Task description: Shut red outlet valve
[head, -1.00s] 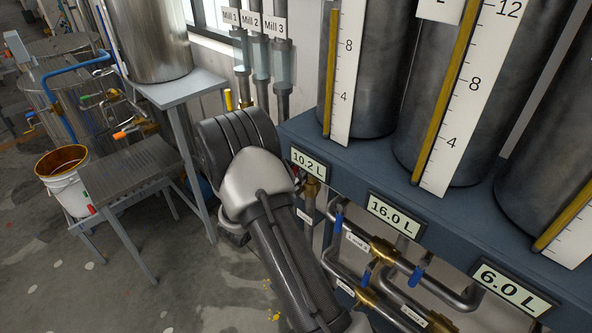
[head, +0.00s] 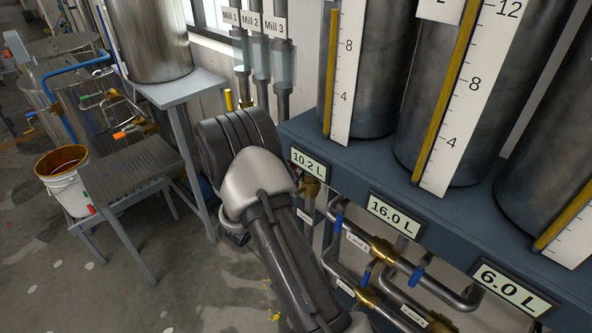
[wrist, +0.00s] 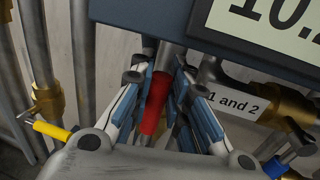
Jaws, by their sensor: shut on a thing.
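A grey pipe rises behind the handle. The valve's body is mostly hidden behind the fingers. In the head view my arm covers the gripper and the red handle, to the left of and below the 10.2 L display (head: 310,164).
Blue-handled brass valves (head: 382,250) and pipes run under the shelf (head: 350,172) to the right. A yellow-handled valve (wrist: 50,130) is close on the left in the wrist view. A bench (head: 130,172) and white bucket (head: 68,190) stand left, with open floor between.

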